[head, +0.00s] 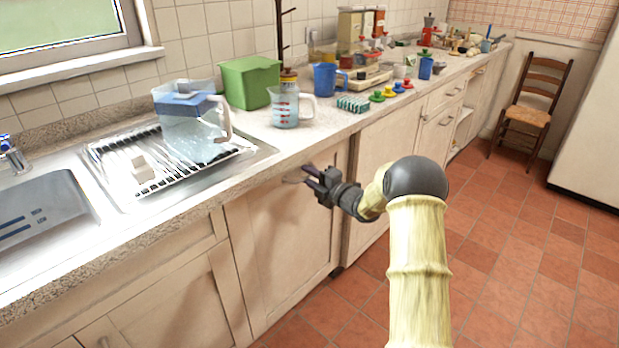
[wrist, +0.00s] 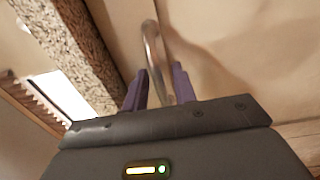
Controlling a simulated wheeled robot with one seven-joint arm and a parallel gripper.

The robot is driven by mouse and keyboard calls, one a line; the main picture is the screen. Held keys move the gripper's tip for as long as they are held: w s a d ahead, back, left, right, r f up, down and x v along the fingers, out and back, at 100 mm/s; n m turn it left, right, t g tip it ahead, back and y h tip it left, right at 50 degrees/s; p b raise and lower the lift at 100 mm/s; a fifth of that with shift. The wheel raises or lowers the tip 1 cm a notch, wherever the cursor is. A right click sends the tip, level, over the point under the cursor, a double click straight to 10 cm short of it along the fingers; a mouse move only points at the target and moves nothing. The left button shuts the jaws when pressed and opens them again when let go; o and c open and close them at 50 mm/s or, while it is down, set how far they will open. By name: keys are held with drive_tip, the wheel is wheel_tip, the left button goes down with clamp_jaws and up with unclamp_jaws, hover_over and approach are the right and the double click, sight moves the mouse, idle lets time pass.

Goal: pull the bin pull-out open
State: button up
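The bin pull-out's front (head: 285,250) is a cream wooden panel under the worktop, and it looks flush with the cabinet run. Its bar handle (wrist: 152,45) is a curved metal pull near the top of the panel in the wrist view. My gripper (head: 308,174) is at the top of this panel, just below the worktop edge. In the wrist view my gripper's two purple fingers (wrist: 158,88) stand apart, with the handle running between them. The handle seems closer to the right finger; I cannot tell whether they touch. The inside of the pull-out is hidden.
The stone worktop edge (wrist: 75,45) runs close beside my gripper. A measuring jug (head: 287,108), a green box (head: 250,82) and a drying rack (head: 125,165) stand above. The tiled floor (head: 500,270) before the cabinets is clear; a chair (head: 535,105) stands far back.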

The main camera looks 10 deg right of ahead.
clamp_jaws()
idle(0.3)
